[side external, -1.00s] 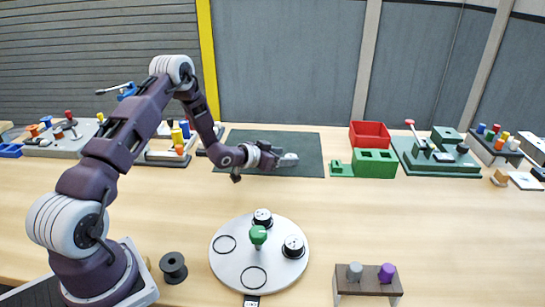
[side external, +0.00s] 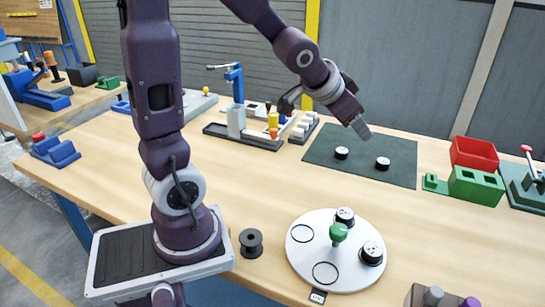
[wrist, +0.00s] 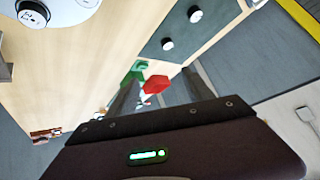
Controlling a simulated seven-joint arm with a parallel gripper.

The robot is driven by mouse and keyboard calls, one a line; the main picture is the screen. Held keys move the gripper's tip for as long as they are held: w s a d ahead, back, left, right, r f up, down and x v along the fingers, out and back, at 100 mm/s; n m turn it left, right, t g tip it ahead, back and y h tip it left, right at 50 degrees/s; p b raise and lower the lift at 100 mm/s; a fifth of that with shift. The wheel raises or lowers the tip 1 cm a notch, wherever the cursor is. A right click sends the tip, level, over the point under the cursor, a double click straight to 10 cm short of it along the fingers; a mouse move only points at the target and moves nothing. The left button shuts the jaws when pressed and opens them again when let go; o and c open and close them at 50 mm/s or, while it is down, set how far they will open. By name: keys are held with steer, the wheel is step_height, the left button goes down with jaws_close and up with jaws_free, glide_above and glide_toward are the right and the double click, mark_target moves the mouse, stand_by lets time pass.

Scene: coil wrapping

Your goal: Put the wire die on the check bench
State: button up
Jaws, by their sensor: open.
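No object is marked as the wire die; short black cylinders with white tops are in sight. Two, a left disc (side external: 341,153) and a right disc (side external: 383,163), stand apart on the dark green mat (side external: 320,172). Both discs also show in the wrist view (wrist: 195,14) (wrist: 167,44). Two similar ones (side external: 345,216) (side external: 371,253) sit on the round white plate (side external: 318,278). I cannot tell which surface is the check bench. My gripper (side external: 362,130) is open and empty, above the mat, clear of the discs.
The white plate has a green knob (side external: 338,233) and two empty black rings. A red bin (side external: 474,154) and green block (side external: 476,186) stand right of the mat. A black spool (side external: 251,243) stands left of the plate. A brown stand (side external: 420,297) is at front right.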

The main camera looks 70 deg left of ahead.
steer(key=s+d+r+g+h, duration=0.1)
steer(key=s+d, duration=0.4)
steer(key=s, duration=0.6)
steer(key=s+d+r+g+h, duration=0.1)
steer(key=s+d, duration=0.4)
steer(key=s, duration=0.7)
steer(key=shift+d+r+g, duration=0.2)
steer(key=shift+d+g, duration=0.1)
steer(key=shift+g, duration=0.2)
